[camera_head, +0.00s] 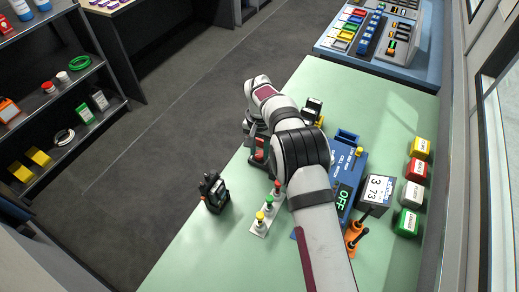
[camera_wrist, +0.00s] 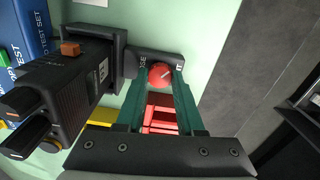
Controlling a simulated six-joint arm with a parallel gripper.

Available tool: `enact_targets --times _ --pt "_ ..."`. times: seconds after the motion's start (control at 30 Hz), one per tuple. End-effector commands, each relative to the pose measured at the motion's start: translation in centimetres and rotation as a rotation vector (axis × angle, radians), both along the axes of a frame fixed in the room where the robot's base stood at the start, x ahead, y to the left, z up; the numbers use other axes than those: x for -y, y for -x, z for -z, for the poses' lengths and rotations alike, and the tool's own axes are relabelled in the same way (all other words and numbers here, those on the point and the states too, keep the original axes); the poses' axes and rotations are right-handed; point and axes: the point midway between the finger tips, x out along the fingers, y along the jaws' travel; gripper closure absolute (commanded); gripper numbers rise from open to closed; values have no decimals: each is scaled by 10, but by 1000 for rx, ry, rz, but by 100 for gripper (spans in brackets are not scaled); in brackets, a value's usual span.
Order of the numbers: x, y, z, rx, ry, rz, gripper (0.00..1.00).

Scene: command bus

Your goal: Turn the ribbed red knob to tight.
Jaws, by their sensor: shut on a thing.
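The red knob (camera_wrist: 160,74) shows in the wrist view between the tips of my gripper (camera_wrist: 158,84). My gripper's two green fingers are shut on it, one on each side. A pale pointer line crosses the knob's face. The knob sits by a dark plate (camera_wrist: 172,62) with white lettering, partly hidden by the fingers, so I cannot read the whole label or the mark the line points at. In the head view my arm covers most of this spot, and only a red and black part (camera_head: 260,150) shows beside the gripper.
A black handheld radio (camera_wrist: 75,85) stands close beside my fingers. In the head view a blue test set (camera_head: 345,185) reading OFF, a small display (camera_head: 377,190), a lamp strip (camera_head: 267,213) and a black device (camera_head: 214,192) stand on the green table (camera_head: 200,255). Coloured blocks line its right side.

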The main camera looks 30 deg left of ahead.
Motion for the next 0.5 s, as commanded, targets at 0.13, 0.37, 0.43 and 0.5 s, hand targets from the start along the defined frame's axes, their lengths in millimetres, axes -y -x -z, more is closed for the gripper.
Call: enact_targets --times 0.13,0.37,0.43,0.5 --pt "0 0 -1 2 -1 135 100" --pt "0 -1 -1 2 -1 354 100" --pt "0 -1 -1 2 -2 419 100" --pt "0 -1 -1 2 -2 482 100"
